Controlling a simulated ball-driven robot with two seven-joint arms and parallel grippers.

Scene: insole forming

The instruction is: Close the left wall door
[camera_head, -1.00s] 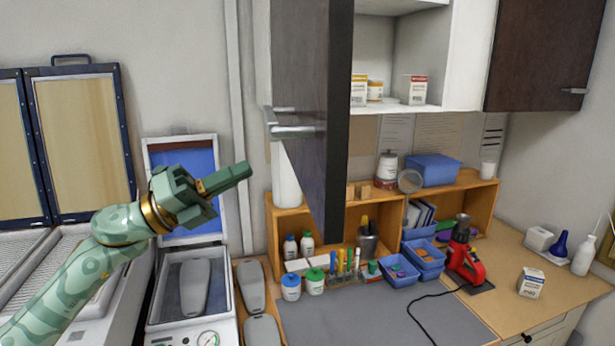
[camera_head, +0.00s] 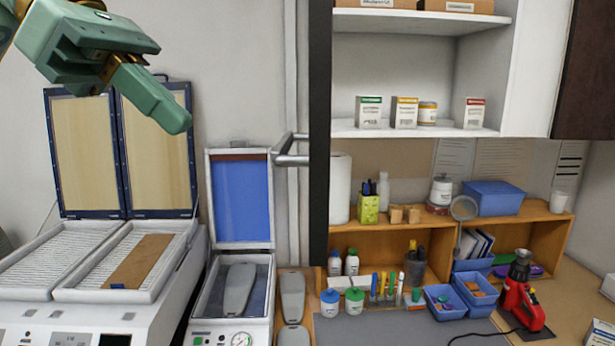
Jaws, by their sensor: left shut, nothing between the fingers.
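The left wall door (camera_head: 319,120) of the wall cabinet stands open. I see it nearly edge-on as a dark vertical strip in front of the cabinet's left side. Its metal bar handle (camera_head: 290,150) sticks out to the left near the door's lower part. My left gripper (camera_head: 172,112) is in the upper left, shut and empty, with its fingers pointing down and right. In the picture it is left of the handle and higher, clear of the door. My right gripper is not in view.
The cabinet's open shelf (camera_head: 400,130) holds several small boxes and a jar. The right wall door (camera_head: 585,80) shows at the right edge. Below are an orange shelf unit (camera_head: 395,240), blue bins and a red tool (camera_head: 522,295). Forming machines (camera_head: 100,265) stand below my left gripper.

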